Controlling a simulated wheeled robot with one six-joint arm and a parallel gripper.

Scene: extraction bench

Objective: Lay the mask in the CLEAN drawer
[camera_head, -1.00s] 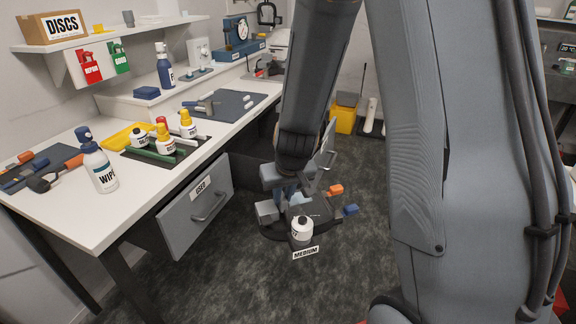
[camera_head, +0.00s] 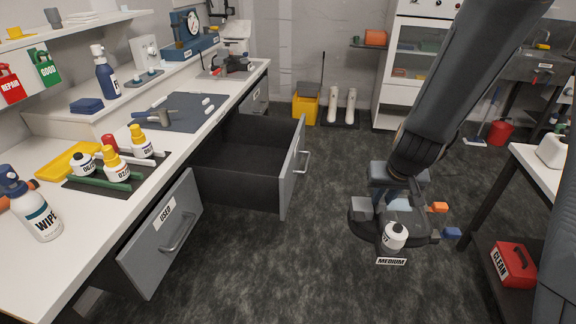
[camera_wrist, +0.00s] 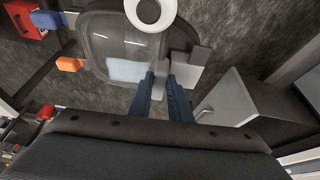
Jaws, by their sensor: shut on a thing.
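The mask (camera_head: 366,232) is a dark face piece with a clear visor, a white round canister (camera_head: 395,236), a MEDIUM tag and orange and blue clips. My gripper (camera_head: 395,199) is shut on its edge and holds it in the air over the floor, right of the drawers. In the wrist view the blue fingers (camera_wrist: 165,80) meet the edge of the mask (camera_wrist: 112,38). An open drawer (camera_head: 235,190) stands out from the bench, dark and empty where I see inside. Its label is hidden, so I cannot read CLEAN on it.
The open drawer's grey front (camera_head: 293,168) stands between its inside and the mask. The white bench (camera_head: 195,150) holds bottles and tools. At right, a table (camera_head: 535,165) has a red box marked CLEAN (camera_head: 512,265) below it. The floor between is clear.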

